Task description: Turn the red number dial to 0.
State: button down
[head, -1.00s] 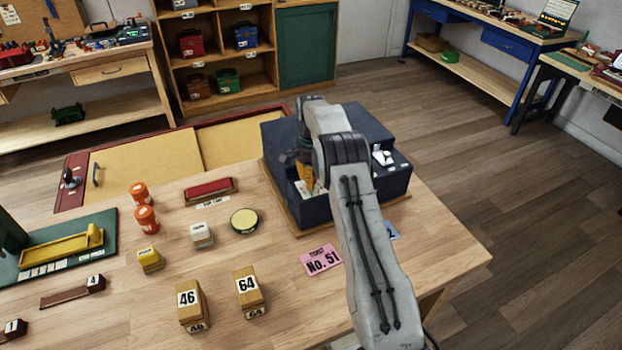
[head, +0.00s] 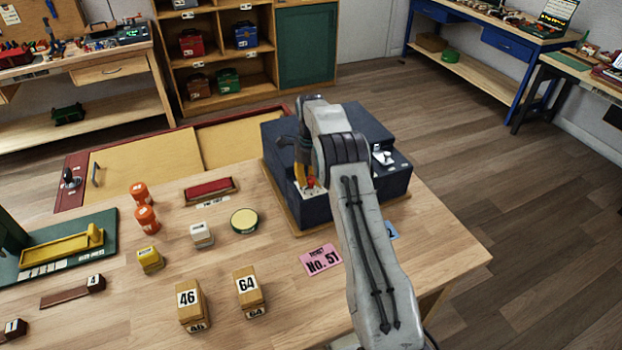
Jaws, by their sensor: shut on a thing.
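The red number dial (head: 311,182) shows as a small red patch on a pale plate, in a recess at the front left of the dark blue box (head: 328,208). My gripper (head: 306,182) points down into this recess from above. Its yellow fingers are shut on the red dial, one on each side of it. My arm hides part of the box and the right side of the recess. The dial's numbers and its setting are too small and too covered to read.
A pink ticket (head: 321,259) marked No. 51 lies in front of the box. Wooden stamps marked 46 (head: 189,299) and 64 (head: 247,285), a round yellow-green pad (head: 244,221) and orange jars (head: 146,217) stand to the left on the table.

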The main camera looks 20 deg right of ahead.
aim_at(311, 179)
jog(key=shift+s+f+m, duration=0.1)
jog(key=shift+f+m, duration=0.05)
jog(key=shift+m, duration=0.8)
jog(key=shift+s+f+m, duration=0.1)
jog(key=shift+m, duration=0.85)
jog(key=c, duration=0.9)
grip_release()
jog(key=shift+w+r, duration=0.15)
notch_tip(311, 179, up, 6)
jog(key=shift+r, duration=0.8)
